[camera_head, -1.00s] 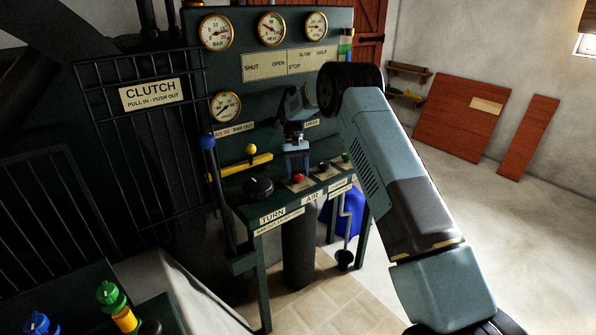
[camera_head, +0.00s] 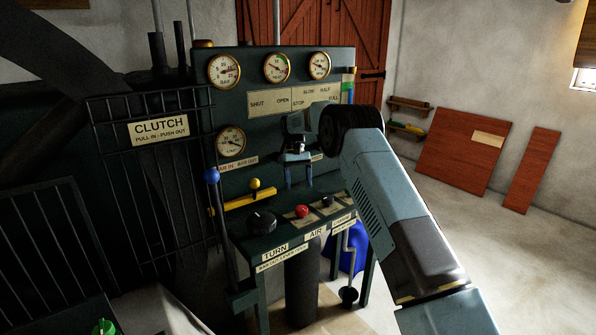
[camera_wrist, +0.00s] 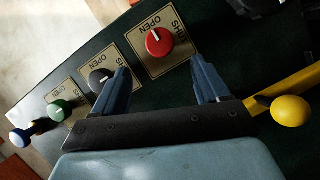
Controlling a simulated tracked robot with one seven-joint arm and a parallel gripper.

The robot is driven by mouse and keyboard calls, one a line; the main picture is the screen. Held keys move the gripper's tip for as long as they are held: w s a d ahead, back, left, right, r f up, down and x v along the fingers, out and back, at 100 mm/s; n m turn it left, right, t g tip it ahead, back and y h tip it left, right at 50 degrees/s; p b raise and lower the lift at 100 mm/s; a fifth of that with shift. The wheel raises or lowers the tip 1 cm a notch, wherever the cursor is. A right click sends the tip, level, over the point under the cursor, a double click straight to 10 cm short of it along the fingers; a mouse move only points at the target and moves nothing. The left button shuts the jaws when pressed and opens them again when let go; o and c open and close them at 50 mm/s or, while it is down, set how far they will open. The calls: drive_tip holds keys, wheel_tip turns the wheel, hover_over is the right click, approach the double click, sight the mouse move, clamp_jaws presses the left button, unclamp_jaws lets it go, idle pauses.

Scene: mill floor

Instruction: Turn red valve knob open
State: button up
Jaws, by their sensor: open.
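The red valve knob (camera_head: 302,211) sits on a plate on the console's sloping ledge. In the wrist view the red knob (camera_wrist: 159,42) has a white mark on its upper part, between the OPEN and SHUT lettering. I cannot tell its exact setting. My gripper (camera_head: 298,181) is above the ledge, over the red knob and apart from it. In the wrist view my gripper (camera_wrist: 160,72) shows two blue fingers spread apart with nothing between them. The red knob appears beyond the fingertips, between their lines.
A black knob (camera_wrist: 101,79) and a green knob (camera_wrist: 58,109) are beside the red one. A yellow-knobbed lever (camera_wrist: 290,110) is close on the other side. A large black dial (camera_head: 261,221) and a blue-topped lever (camera_head: 211,177) stand left. The gauge panel (camera_head: 345,64) rises behind.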

drive_tip(key=v, duration=0.4)
drive_tip(key=shift+w+r, duration=0.15)
drive_tip(key=shift+r, duration=0.2)
